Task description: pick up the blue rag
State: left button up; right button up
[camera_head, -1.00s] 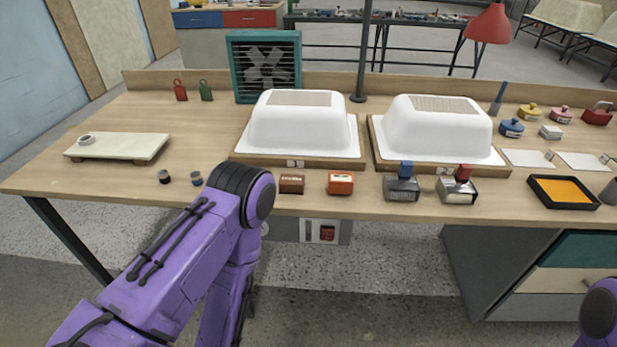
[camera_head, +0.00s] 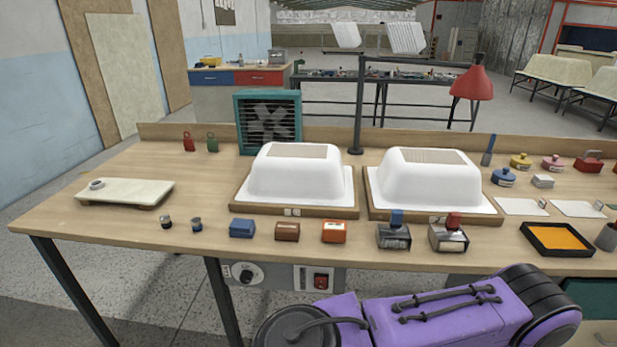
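A small blue block-shaped item (camera_head: 242,228), the only thing here that could be the blue rag, lies near the front edge of the wooden workbench (camera_head: 130,228). It looks like a compact block, and I cannot tell whether it is folded cloth. It is first in a row of similar blocks, left of a brown one (camera_head: 287,231) and an orange one (camera_head: 334,232). Nothing touches or covers it. Neither of my grippers is in view. Only purple links of my arm cross the bottom of the picture, in front of the bench.
Two white tub shells (camera_head: 302,176) (camera_head: 429,181) stand on wooden bases behind the row. Two small dark jars (camera_head: 166,222) (camera_head: 197,225) are left of the blue item. Two stamp-like tools (camera_head: 394,234) (camera_head: 449,236) and an orange-filled tray (camera_head: 556,239) stand to the right.

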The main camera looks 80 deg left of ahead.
aim_at(240, 228)
jog(key=k, duration=0.95)
jog(key=u, duration=1.5)
